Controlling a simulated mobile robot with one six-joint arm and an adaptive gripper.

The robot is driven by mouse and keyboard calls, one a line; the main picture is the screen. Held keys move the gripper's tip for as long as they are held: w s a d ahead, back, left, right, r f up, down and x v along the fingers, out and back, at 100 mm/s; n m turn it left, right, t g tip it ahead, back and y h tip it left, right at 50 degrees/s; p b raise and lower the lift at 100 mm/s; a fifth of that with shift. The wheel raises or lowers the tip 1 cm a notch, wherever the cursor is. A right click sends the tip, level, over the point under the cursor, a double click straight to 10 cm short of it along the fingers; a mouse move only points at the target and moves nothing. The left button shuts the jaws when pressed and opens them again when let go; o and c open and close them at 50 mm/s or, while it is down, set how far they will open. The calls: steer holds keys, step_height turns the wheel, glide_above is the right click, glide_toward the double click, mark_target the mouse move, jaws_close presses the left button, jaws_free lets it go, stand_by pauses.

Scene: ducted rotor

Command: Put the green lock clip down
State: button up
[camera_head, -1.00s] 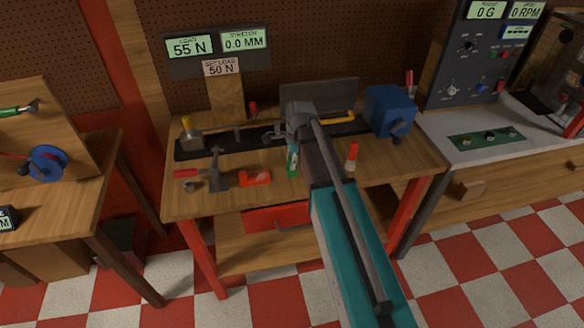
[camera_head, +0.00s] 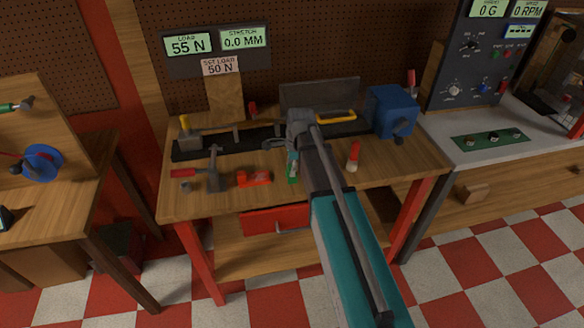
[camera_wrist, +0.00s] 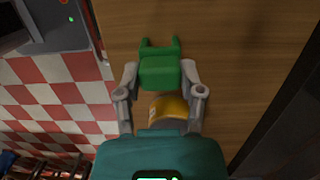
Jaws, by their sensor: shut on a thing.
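The green lock clip (camera_wrist: 160,72) is between the two grey fingers of my gripper (camera_wrist: 159,78) in the wrist view. Its two prongs point away from the palm, over a wooden surface. I cannot tell whether it touches the wood. In the head view my gripper (camera_head: 276,143) is over the middle workbench (camera_head: 330,178), near the black strip. It is small there, and I cannot make out the clip in it. A yellow piece (camera_wrist: 168,108) shows between the fingers near the palm; I cannot tell what it is.
A red block (camera_head: 253,179), a hammer (camera_head: 216,172) and a red-capped bottle (camera_head: 353,157) are on the bench. A blue box (camera_head: 390,110) is at the back right. Some bare wood lies along the front edge.

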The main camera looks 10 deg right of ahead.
steer(key=o, duration=1.1)
steer(key=shift+f, duration=0.1)
step_height(320, 180, up, 12)
steer(key=d+p, duration=0.1)
steer(key=p, duration=1.1)
steer(key=shift+d, duration=0.4)
steer(key=s+a+n+h, duration=0.1)
steer(key=s+n, duration=1.5)
steer(key=n, duration=0.2)
steer(key=shift+a+h, duration=0.2)
steer(key=shift+h, duration=0.2)
